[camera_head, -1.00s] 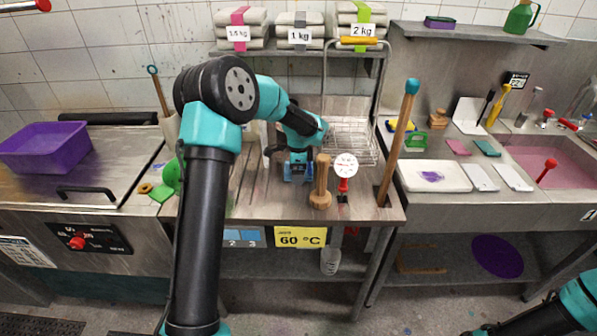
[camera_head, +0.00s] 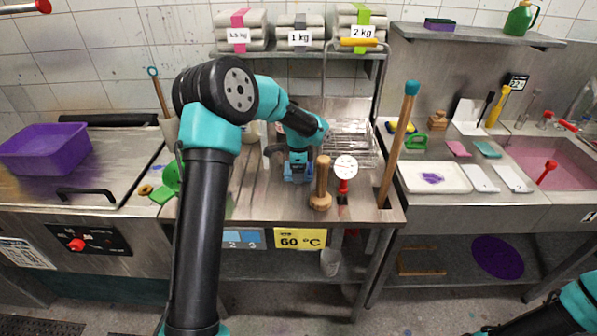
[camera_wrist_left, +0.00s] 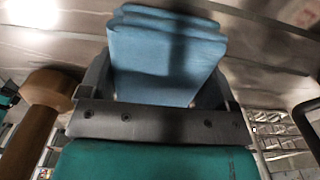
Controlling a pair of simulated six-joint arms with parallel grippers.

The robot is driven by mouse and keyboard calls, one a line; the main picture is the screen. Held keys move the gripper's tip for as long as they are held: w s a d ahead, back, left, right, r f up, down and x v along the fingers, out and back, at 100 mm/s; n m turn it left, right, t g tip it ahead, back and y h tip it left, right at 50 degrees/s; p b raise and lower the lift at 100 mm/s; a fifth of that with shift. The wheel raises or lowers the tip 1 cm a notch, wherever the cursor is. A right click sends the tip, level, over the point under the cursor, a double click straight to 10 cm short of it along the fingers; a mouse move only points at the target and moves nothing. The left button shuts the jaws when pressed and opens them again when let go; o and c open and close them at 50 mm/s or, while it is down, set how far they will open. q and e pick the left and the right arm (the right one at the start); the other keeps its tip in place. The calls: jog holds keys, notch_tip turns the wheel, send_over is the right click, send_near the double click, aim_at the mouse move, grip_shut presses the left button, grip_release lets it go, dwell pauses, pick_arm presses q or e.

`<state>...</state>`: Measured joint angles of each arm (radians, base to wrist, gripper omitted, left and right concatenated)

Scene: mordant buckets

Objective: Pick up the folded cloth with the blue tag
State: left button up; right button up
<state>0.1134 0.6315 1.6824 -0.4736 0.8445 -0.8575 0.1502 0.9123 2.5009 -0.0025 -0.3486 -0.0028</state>
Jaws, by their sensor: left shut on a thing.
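A blue folded cloth (camera_wrist_left: 165,65), stacked in several layers, fills the space between my left gripper's fingers (camera_wrist_left: 158,82) in the left wrist view. The fingers are shut on its two sides. In the head view the left gripper (camera_head: 298,165) points down over the middle table, and a little of the blue cloth (camera_head: 297,180) shows below it. I cannot make out a separate tag on it, nor whether it touches the tabletop. My right gripper is outside the views; only part of that arm shows at bottom right.
A wooden masher (camera_head: 321,190) stands close right of the left gripper, beside a dial thermometer (camera_head: 345,168). A wire basket (camera_head: 350,142) is behind. A wooden pole (camera_head: 398,140) leans at the table's right. Tagged grey cloth stacks (camera_head: 300,38) sit on the shelf above.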

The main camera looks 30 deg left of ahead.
pick_arm(q)
notch_tip(320, 180, up, 10)
jog(key=shift+f, duration=0.25)
dwell(0.7)
